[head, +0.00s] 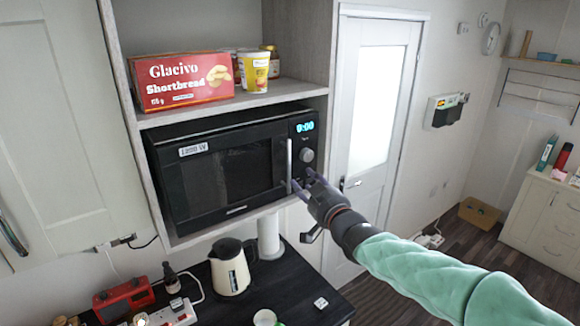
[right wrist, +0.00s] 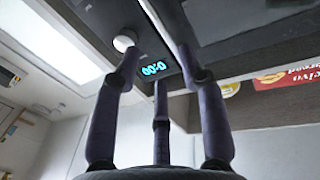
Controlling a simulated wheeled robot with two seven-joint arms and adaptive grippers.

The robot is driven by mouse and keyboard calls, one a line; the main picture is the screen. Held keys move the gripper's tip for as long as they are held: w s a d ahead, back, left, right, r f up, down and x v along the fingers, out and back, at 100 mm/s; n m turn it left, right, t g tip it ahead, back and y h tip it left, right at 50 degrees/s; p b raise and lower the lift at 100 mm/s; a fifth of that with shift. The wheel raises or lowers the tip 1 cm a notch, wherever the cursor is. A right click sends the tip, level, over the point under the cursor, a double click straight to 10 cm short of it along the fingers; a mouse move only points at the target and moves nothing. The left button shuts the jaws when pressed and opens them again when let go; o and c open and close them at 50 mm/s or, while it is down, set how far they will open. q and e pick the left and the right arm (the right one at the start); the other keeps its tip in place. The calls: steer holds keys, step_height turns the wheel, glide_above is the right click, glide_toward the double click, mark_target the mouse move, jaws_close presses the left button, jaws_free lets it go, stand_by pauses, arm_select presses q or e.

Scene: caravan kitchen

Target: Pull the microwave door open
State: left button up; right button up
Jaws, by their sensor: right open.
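The black microwave (head: 225,168) sits in a grey shelf cubby, and its door (head: 220,175) looks shut. A silver vertical handle bar (head: 289,160) runs along the door's right edge, beside the lit display (head: 305,127) and a round knob (head: 307,155). My right gripper (head: 305,183) is open, its dark purple fingers near the lower end of the handle and below the knob. In the right wrist view the spread fingers (right wrist: 160,75) reach up towards the microwave front, with the handle (right wrist: 158,18) between two fingers. I cannot tell whether they touch it. My left gripper is not in view.
A red shortbread box (head: 183,80) and a yellow cup (head: 254,72) stand on the shelf above. A kettle (head: 230,267) and red radio (head: 124,299) stand on the dark counter below. A white door (head: 370,130) is to the right.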

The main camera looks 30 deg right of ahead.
steer(key=w+p, duration=0.1)
steer(key=w, duration=0.2)
steer(key=w+d+p, duration=0.1)
steer(key=w, duration=0.6)
steer(key=shift+w+d+p, duration=0.15)
steer(key=shift+w+p, duration=0.15)
steer(key=shift+p, duration=0.1)
jaws_close()
